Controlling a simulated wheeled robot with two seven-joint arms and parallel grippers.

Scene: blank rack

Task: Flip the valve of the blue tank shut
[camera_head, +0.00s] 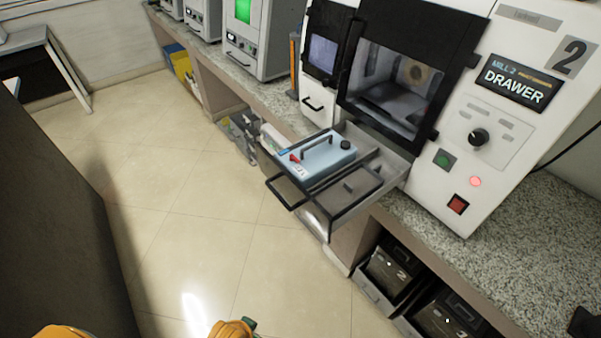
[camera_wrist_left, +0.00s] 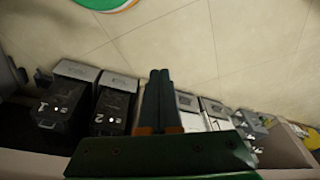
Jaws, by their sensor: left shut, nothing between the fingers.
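The light blue tank (camera_head: 327,158) with a dark top handle sits in the pulled-out drawer (camera_head: 398,167) of the mill labelled 2. A small red valve lever (camera_head: 294,158) shows at the tank's near left end; its exact setting is too small to tell. In the left wrist view my left gripper (camera_wrist_left: 160,75) has its two dark fingers together, with nothing between them. It points over the floor, apart from the tank, which I cannot make out in that view. My right gripper is not in view.
The drawer's black front frame (camera_head: 335,212) juts over the aisle. Black numbered bins (camera_head: 390,270) stand below the counter and show in the left wrist view (camera_wrist_left: 112,105). The mill's dark door (camera_head: 408,65) is above the drawer. The tiled floor (camera_head: 190,220) is clear.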

